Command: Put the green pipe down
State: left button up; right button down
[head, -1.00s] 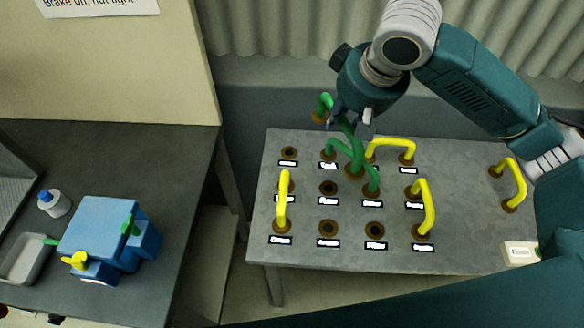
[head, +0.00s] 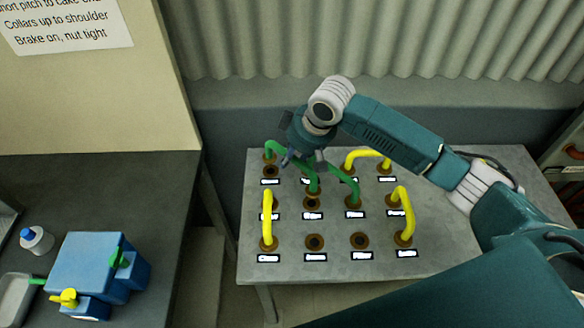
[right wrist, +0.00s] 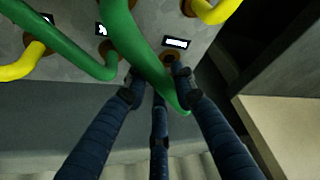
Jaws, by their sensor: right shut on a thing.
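My right gripper (head: 303,160) is shut on a green pipe (head: 275,148) above the back left of the grey table. The pipe's far left end, with a brown collar, is just behind the back left hole (head: 270,172) and looks raised. Its other end comes down near the second-column hole of the middle row. In the right wrist view the fingers (right wrist: 158,92) straddle the green pipe (right wrist: 140,50). A second green pipe (head: 344,178) stands just right of it, partly hidden by the gripper; it also shows in the right wrist view (right wrist: 65,45). My left gripper is not in view.
Yellow pipes stand at the table's left (head: 267,215), right (head: 405,212) and back (head: 366,153). The grey table (head: 330,275) has labelled holes, with front middle ones empty. A blue machine (head: 90,265) is on the left bench. Corrugated wall behind.

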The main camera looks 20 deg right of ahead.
jog(key=shift+f+p, duration=0.3)
jog(key=shift+f, duration=2.45)
jog(key=shift+f, duration=0.1)
jog(key=c, duration=1.4)
grip_release()
jog(key=shift+f, duration=0.1)
jog(key=shift+c, duration=0.2)
jog(key=b+v, duration=0.1)
jog(key=v, duration=1.1)
jog(key=shift+r, duration=0.2)
